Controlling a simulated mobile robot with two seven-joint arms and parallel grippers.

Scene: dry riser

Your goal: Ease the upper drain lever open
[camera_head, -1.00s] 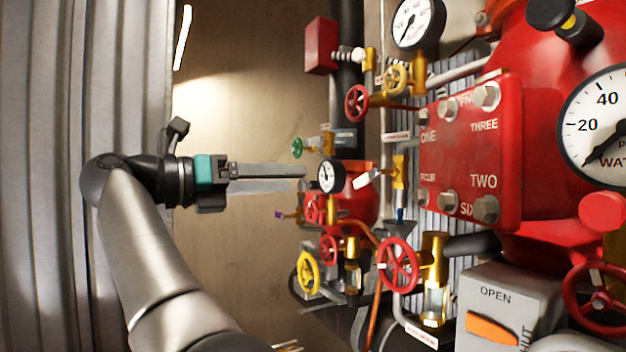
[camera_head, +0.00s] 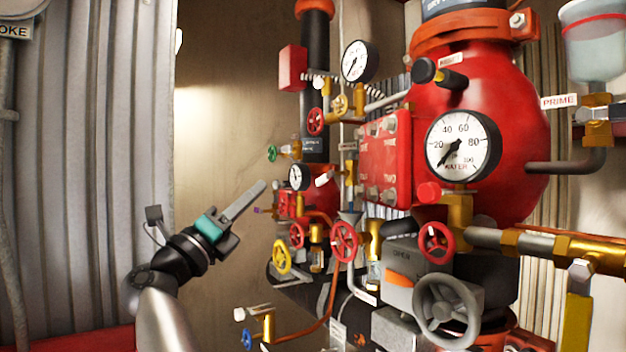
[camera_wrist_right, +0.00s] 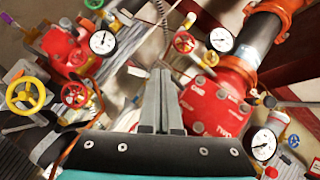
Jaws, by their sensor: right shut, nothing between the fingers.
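A white lever (camera_head: 325,177) sticks out from a brass valve (camera_head: 351,175) on a thin vertical pipe, above a grey funnel (camera_head: 350,216). It looks like the upper drain lever, but its label is too small to read. My right gripper (camera_head: 263,184) is to the left of this lever, apart from it, with its fingers pointing up and right. In the right wrist view its fingers (camera_wrist_right: 162,72) are together with nothing between them. They point toward the pipework. My left gripper is not in view.
Red, yellow and green handwheels, including a yellow one (camera_head: 282,257) and a red one (camera_head: 343,241), crowd the pipes near the lever. A small gauge (camera_head: 299,177) stands just left of it. A red bolted plate (camera_head: 385,155) is to its right. The wood panel (camera_head: 225,120) behind my gripper is bare.

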